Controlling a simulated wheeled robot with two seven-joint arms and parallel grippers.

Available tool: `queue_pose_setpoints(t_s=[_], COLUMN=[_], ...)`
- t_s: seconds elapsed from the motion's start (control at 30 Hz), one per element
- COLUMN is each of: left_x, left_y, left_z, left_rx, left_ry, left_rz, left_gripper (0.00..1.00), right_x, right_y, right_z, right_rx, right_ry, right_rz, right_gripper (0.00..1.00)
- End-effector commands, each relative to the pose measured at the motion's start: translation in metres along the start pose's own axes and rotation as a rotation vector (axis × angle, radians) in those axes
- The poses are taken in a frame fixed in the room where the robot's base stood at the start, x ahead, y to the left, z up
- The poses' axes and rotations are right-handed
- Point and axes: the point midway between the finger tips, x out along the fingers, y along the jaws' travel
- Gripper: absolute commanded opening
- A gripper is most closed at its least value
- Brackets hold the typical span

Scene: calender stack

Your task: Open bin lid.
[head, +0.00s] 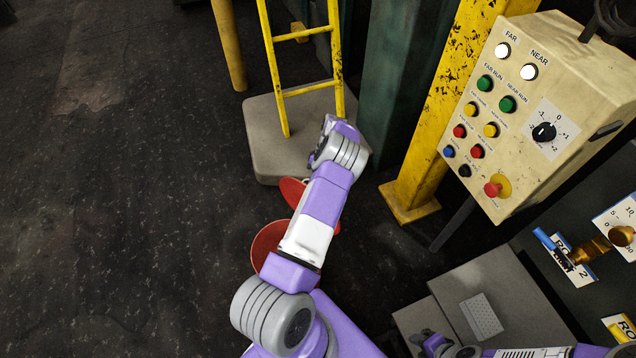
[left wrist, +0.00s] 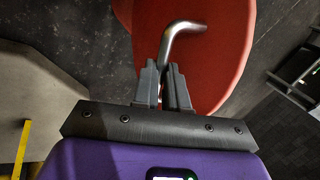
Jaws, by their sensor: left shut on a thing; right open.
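In the left wrist view a bent metal handle (left wrist: 182,32) stands out in front of a red rounded surface (left wrist: 222,50), which looks like the bin lid. My left gripper (left wrist: 164,68) is shut on the lower part of this handle. In the head view red parts of the bin (head: 268,243) show to the left of my left arm, with another red piece (head: 291,189) farther up. My left arm hides the rest of the bin, the handle and the left gripper there. My right gripper (head: 428,341) is open at the bottom, away from the bin.
A yellow ladder (head: 303,92) stands on a grey block (head: 265,140) beyond the bin. A yellow post (head: 411,195) and a control box (head: 548,100) with several buttons are to the right. A grey step (head: 487,290) is at lower right. The dark floor (head: 120,220) at left is clear.

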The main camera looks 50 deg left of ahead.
Motion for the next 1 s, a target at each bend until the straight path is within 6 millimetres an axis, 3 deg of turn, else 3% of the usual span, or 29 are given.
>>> queue_pose_setpoints(t_s=[0.2, 0.23, 0.4, 0.73, 1.0], left_x=[0.006, 0.006, 0.004, -0.003, -0.047], left_y=[-0.001, -0.001, -0.001, 0.000, -0.001], left_z=[0.000, 0.000, 0.000, 0.000, 0.000], left_rx=[-0.002, -0.002, -0.001, 0.000, 0.001], left_ry=[-0.001, -0.001, 0.001, 0.002, 0.003], left_rz=[-0.009, -0.009, -0.006, -0.002, -0.001], left_gripper=[0.00, 0.14, 0.38, 0.38, 0.38], right_x=[0.000, 0.000, 0.000, -0.002, -0.013], right_y=[0.000, 0.000, 0.000, -0.001, -0.005], right_z=[0.000, 0.000, 0.000, 0.000, 0.001], right_rx=[0.000, 0.000, 0.000, 0.000, 0.000], right_ry=[0.000, 0.000, 0.000, 0.000, 0.000], right_rz=[0.000, 0.000, 0.000, 0.000, 0.000], right_gripper=[0.42, 0.42, 0.42, 0.42, 0.42])
